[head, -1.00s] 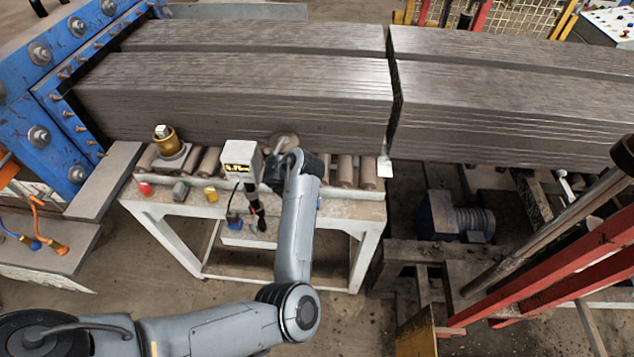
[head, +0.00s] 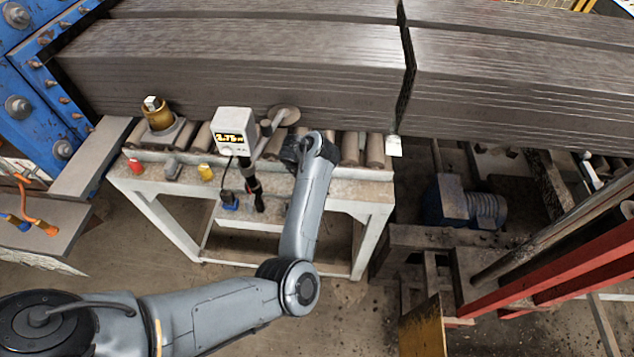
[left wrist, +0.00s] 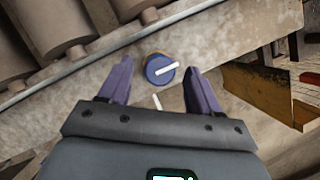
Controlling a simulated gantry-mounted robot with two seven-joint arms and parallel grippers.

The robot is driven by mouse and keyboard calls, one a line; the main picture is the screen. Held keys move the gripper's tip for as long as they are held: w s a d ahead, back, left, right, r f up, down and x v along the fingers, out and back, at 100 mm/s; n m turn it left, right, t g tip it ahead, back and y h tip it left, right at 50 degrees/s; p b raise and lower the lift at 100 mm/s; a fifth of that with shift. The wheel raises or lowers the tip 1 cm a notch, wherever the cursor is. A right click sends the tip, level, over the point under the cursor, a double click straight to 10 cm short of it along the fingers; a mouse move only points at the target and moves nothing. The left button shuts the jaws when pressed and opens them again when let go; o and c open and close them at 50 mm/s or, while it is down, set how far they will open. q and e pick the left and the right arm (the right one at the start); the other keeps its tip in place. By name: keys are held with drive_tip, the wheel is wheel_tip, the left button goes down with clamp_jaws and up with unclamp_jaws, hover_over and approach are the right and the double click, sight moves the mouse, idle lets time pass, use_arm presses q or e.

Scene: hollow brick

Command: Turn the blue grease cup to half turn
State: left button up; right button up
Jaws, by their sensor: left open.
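The blue grease cup (left wrist: 160,68) shows in the left wrist view as a round blue knob on a yellowish base. A white bar crosses its face, tilted slightly up to the right. A separate short white mark lies just below it on the pale surface. My left gripper (left wrist: 159,86) is open, its two dark fingers on either side of the cup's lower part and apart from it. In the head view my left arm (head: 308,205) reaches over the bench's right part. It hides its own fingertips, and I cannot make out the cup there. My right gripper is not in view.
The white bench (head: 380,195) carries rollers, a brass fitting (head: 157,114), a digital display box (head: 233,131), and red (head: 135,165) and yellow (head: 205,172) caps. Stacked grey slabs (head: 240,70) stand behind. A blue motor (head: 450,203) lies right.

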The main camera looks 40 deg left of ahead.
use_arm(q)
drive_tip(key=shift+x, duration=1.1)
